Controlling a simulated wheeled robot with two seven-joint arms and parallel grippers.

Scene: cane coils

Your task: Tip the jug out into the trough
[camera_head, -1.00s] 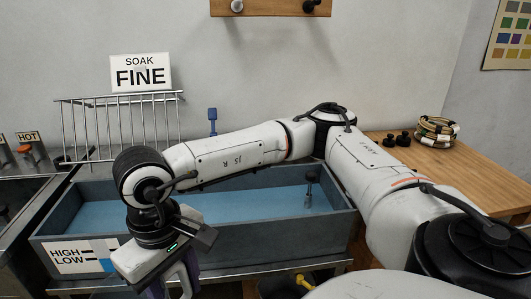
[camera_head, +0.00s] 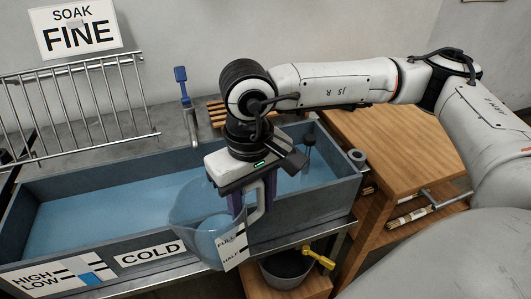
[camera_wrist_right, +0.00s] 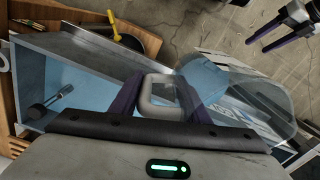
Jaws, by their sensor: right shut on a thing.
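The wrist view shows the jug (camera_wrist_right: 245,95) beside the right gripper (camera_wrist_right: 160,97). The grey trough (camera_head: 55,253), holding blue water, carries HIGH, LOW and COLD labels. My left gripper (camera_wrist_right: 276,37) appears only in the wrist view, open, empty and away from the jug.
A dark bucket (camera_head: 284,270) with a yellow tap (camera_head: 318,259) above it stands below the trough. A wire rack (camera_head: 75,105) is behind at the left. A blue-handled lever (camera_head: 182,85) stands behind the trough. A wooden table (camera_head: 400,135) is at the right.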

